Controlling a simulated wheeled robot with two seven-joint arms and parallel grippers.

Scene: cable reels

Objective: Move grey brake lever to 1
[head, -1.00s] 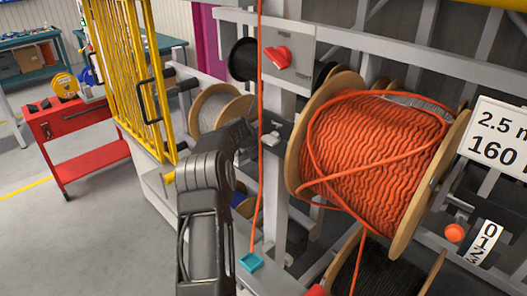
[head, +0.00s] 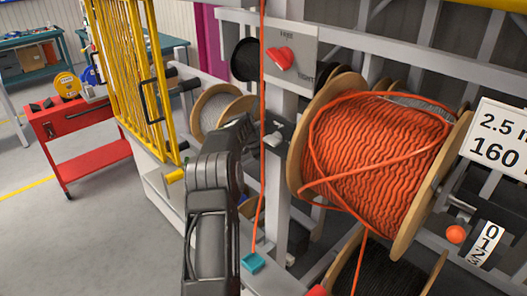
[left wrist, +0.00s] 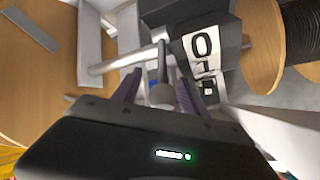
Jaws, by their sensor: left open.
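The grey brake lever shows in the left wrist view as a short rod with a dark grey ball knob (left wrist: 161,94). The knob sits between the two purplish fingers of my left gripper (left wrist: 158,90), which is open. I cannot tell whether a finger touches it. I cannot read the lever's exact position. In the head view my left arm reaches up from the bottom, and its fingers and the lever are not clearly seen. My right gripper is not in view.
A large orange cable reel (head: 375,165) stands right of my left arm. An orange ball knob (head: 454,235) with its own scale (head: 485,243) is lower right. An orange cable (head: 260,170) hangs close by my arm. A yellow cage (head: 125,80) and red cart (head: 80,145) are left.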

